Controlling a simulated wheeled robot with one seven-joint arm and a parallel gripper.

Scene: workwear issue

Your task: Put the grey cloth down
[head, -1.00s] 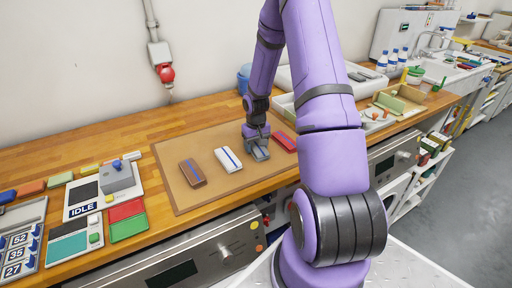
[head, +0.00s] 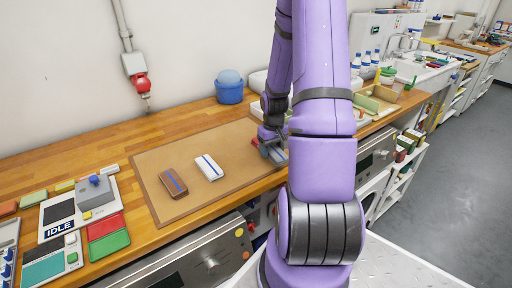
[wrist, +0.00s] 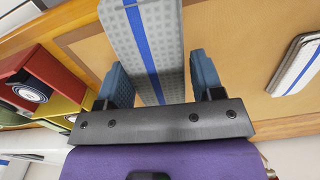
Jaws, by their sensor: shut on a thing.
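My gripper (head: 272,148) is over the right end of the brown mat in the head view. In the wrist view its two blue fingers (wrist: 160,82) are shut on the grey cloth (wrist: 131,25), a dotted grey folded piece with a blue stripe. The cloth points away from my wrist over the mat. In the head view the arm and gripper mostly hide it, and I cannot tell whether it touches the mat. A white folded cloth with a blue stripe (head: 208,167) and a brown one (head: 173,183) lie on the mat (head: 215,194), left of my gripper.
A blue tub (head: 229,92) stands behind the mat. A device marked IDLE (head: 70,210) and red and green pads (head: 107,237) are at the left. Red and yellow boxes (wrist: 52,72) show at the left of the wrist view. The mat's left end is bare.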

